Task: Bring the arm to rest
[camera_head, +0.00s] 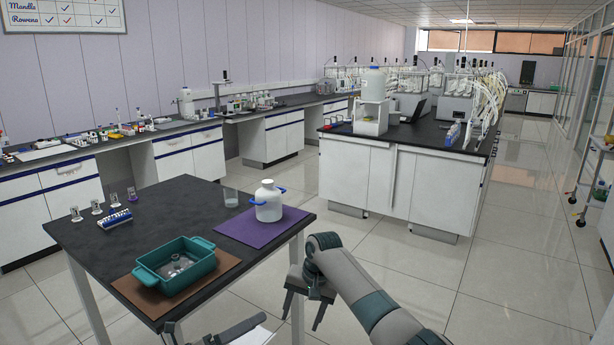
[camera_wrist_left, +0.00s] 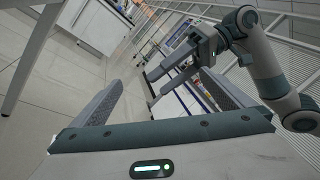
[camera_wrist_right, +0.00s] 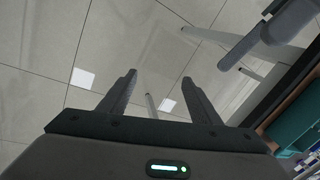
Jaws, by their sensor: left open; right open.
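My right gripper (camera_head: 306,310) hangs beside the right edge of the dark table, its fingers pointing down over the floor. It is open and empty; the right wrist view shows its two fingers (camera_wrist_right: 158,78) apart with only floor tiles and table legs beyond. My left gripper (camera_head: 208,336) is low at the bottom edge of the head view, partly cut off, in front of the table. Its fingers (camera_wrist_left: 160,82) are apart and empty in the left wrist view, where my right arm (camera_wrist_left: 265,60) also shows. Neither gripper touches an object.
Open floor (camera_head: 490,285) lies at right.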

